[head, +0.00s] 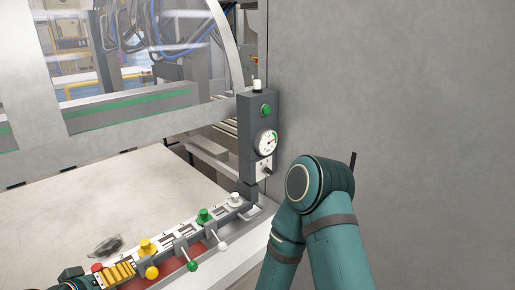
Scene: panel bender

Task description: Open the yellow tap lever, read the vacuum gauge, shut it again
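The yellow tap has a yellow cap (146,246) and a lever with a yellow ball end (152,272), on the valve rail at the lower left in the head view. The lever's ball end points towards the front. The round white-faced gauge (266,142) is on the dark upright post; its reading is too small to tell. A dark and teal part, which looks like my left arm's end, shows at the bottom left edge beside the rail; its fingers cannot be made out. My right arm stands bent at the lower right, and its gripper is not seen.
Green (204,215), white (235,198) and red (97,267) caps share the rail. A yellow ribbed piece (117,273) is beside the red cap. The post (259,110) carries a green button above the gauge and a black switch below. A grey wall (410,90) fills the right.

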